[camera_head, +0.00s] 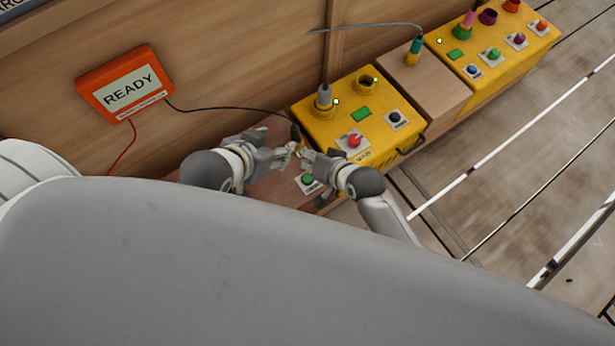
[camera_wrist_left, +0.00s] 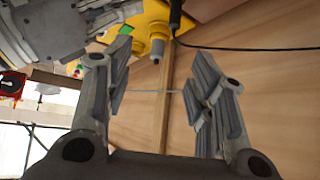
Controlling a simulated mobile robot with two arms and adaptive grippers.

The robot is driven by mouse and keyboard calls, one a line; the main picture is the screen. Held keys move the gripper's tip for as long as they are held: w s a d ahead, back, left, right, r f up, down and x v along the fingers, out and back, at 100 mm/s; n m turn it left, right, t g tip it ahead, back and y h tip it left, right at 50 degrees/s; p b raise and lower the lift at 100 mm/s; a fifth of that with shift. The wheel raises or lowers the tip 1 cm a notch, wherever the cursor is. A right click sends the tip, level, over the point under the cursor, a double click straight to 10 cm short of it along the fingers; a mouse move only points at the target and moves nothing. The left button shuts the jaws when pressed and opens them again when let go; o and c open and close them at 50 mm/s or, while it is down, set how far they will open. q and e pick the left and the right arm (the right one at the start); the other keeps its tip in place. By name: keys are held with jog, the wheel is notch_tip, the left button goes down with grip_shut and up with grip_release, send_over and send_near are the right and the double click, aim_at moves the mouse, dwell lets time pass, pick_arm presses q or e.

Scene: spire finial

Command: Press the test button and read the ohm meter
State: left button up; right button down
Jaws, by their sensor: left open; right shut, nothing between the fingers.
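The orange ohm meter (camera_head: 128,85) at the left of the head view shows "READY" on its pale screen. A green button (camera_head: 307,179) on a small white plate is on the wooden ledge beside the yellow box; its label is too small to read. My left gripper (camera_head: 284,155) is open and empty, up and left of this button. My right gripper (camera_head: 306,156) is shut and empty, just above the button in the picture and close to the left fingers. In the left wrist view, the open left fingers (camera_wrist_left: 160,85) face the wooden wall.
The near yellow box (camera_head: 380,126) has a red button (camera_head: 354,140), a black button (camera_head: 395,118) and a grey plug (camera_head: 324,97). A black cable runs from the meter to a dark probe (camera_wrist_left: 176,15) beside the box. Another yellow box (camera_head: 500,45) stands farther right.

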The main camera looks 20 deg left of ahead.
aim_at(308, 178)
notch_tip(308, 178, down, 2)
jog(key=shift+f+b, duration=0.1)
jog(key=shift+b, duration=1.05)
notch_tip(308, 178, down, 3)
jog(key=shift+r+b, duration=0.15)
jog(key=shift+b, duration=0.85)
pick_arm(q)
jog(key=w+d+r+t+h, duration=0.2)
jog(key=w+r+t, duration=0.2)
jog(key=r, duration=0.5)
jog(key=w+d+r+t+h, duration=0.1)
jog(key=w+r+t, duration=0.3)
jog(key=r+t, duration=0.4)
jog(key=shift+d+r+m+t+h, duration=0.3)
jog(key=shift+d+r+h, duration=0.1)
jog(key=shift+d+r, duration=0.5)
pick_arm(e)
jog(key=shift+f, duration=0.2)
pick_arm(q)
jog(key=shift+f, duration=0.1)
pick_arm(e)
jog(key=shift+f, duration=0.2)
pick_arm(q)
jog(key=shift+f, duration=0.15)
pick_arm(e)
jog(key=shift+f, duration=0.25)
